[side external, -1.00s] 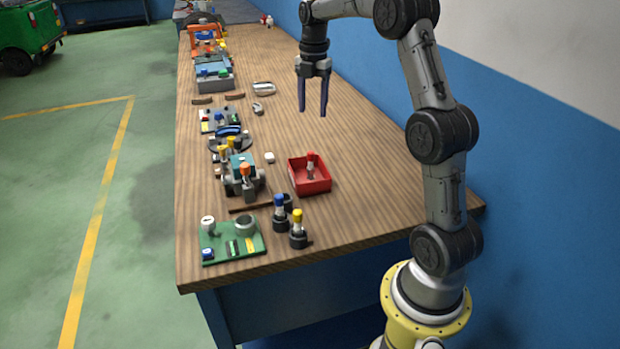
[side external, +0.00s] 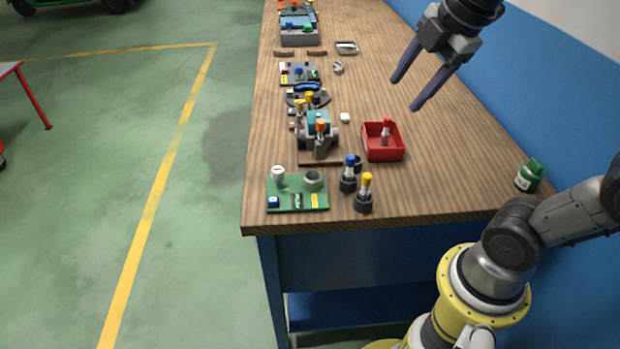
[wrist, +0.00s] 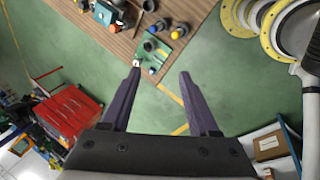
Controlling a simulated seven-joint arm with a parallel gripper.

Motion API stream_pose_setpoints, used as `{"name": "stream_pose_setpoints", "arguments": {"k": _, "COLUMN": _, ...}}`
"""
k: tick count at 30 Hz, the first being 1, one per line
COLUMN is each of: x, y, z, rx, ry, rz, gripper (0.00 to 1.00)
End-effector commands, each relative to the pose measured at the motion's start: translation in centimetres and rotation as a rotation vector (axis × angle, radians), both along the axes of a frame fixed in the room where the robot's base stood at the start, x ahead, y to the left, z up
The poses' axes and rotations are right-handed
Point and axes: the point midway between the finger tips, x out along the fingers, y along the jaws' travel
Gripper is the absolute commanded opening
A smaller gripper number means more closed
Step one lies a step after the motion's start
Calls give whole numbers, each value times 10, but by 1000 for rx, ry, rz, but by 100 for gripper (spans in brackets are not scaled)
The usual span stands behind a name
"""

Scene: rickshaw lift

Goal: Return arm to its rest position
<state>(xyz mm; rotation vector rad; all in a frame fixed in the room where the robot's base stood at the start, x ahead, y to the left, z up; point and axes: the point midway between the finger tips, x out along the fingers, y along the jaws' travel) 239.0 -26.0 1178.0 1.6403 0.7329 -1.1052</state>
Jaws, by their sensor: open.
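My gripper (side external: 408,90) is in the upper right of the side external view, above the right part of the workbench. Its two dark fingers are apart, with nothing between them, and point down to the left. In the wrist view my gripper (wrist: 160,82) shows both fingers spread over the bench's end and the green floor. My arm leans to the right, and part of it runs out of the side external frame.
The wooden workbench (side external: 440,180) carries a red bin (side external: 383,152), a green board (side external: 298,205), two dark holders with blue and yellow tops, and several fixtures along its left side. A green jar (side external: 530,175) stands at the right edge, near my arm. A blue wall is behind.

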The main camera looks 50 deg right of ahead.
Motion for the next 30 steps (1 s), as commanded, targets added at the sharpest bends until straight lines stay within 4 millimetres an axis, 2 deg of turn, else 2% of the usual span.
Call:
{"name": "stream_pose_setpoints", "arguments": {"k": 1, "x": -16, "y": 8, "z": -8, "rx": 42, "ry": -23, "rz": -69, "gripper": 61}}
{"name": "stream_pose_setpoints", "arguments": {"k": 3, "x": -34, "y": 16, "z": -20, "rx": 111, "ry": -50, "rz": -188, "gripper": 61}}
{"name": "stream_pose_setpoints", "arguments": {"k": 10, "x": -73, "y": 26, "z": -66, "rx": 349, "ry": -86, "rz": -622, "gripper": 61}}
{"name": "stream_pose_setpoints", "arguments": {"k": 15, "x": -79, "y": 26, "z": -89, "rx": 479, "ry": -75, "rz": -918, "gripper": 61}}
{"name": "stream_pose_setpoints", "arguments": {"k": 18, "x": -76, "y": 26, "z": -88, "rx": 535, "ry": -89, "rz": -1022, "gripper": 61}}
{"name": "stream_pose_setpoints", "arguments": {"k": 22, "x": -75, "y": 26, "z": -87, "rx": 569, "ry": -93, "rz": -1087, "gripper": 61}}
{"name": "stream_pose_setpoints", "arguments": {"k": 30, "x": -75, "y": 26, "z": -87, "rx": 573, "ry": -93, "rz": -1096, "gripper": 61}}
